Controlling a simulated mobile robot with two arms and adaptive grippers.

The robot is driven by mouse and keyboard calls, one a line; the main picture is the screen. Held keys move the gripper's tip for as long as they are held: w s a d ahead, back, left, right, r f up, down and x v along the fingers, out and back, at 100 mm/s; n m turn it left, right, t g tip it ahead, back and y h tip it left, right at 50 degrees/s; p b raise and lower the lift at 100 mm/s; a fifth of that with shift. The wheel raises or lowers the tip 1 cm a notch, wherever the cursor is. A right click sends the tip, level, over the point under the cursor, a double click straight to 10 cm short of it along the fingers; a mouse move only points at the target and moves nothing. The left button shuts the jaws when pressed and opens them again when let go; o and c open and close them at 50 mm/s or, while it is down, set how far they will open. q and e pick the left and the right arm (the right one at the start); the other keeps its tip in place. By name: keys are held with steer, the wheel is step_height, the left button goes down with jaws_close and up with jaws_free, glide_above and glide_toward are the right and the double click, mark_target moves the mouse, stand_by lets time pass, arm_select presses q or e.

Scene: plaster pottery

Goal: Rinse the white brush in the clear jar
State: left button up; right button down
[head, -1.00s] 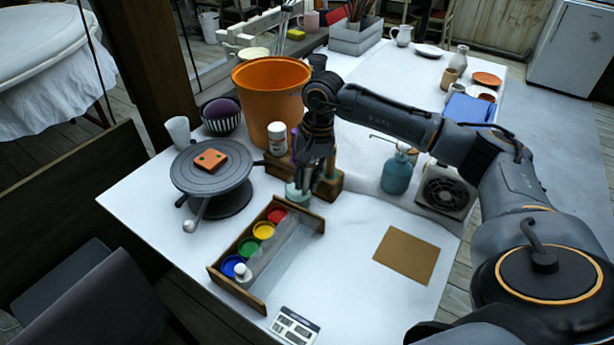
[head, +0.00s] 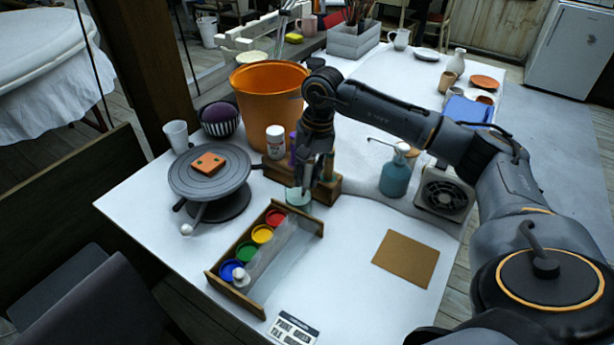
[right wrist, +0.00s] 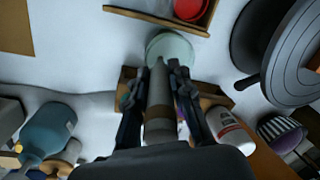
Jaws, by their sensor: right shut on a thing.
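The clear jar (head: 297,198) stands on the white table behind the paint box. It also shows in the right wrist view (right wrist: 171,46), at the top middle. My right gripper (head: 311,182) is above and beside the jar, pointing down. It is shut on the white brush (right wrist: 158,103), which lies between its fingers in the right wrist view with its tapered end toward the jar. Whether that end is inside the jar or only over it, I cannot tell. My left gripper is not in view.
A paint box (head: 302,257) with several colour pots lies in front of the jar. A turntable (head: 182,180) stands left, a blue bottle (head: 395,178) right.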

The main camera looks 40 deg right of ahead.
steer(key=shift+r+p, duration=1.4)
steer(key=shift+r, duration=1.35)
steer(key=shift+r+p, duration=0.85)
steer(key=shift+r, duration=0.7)
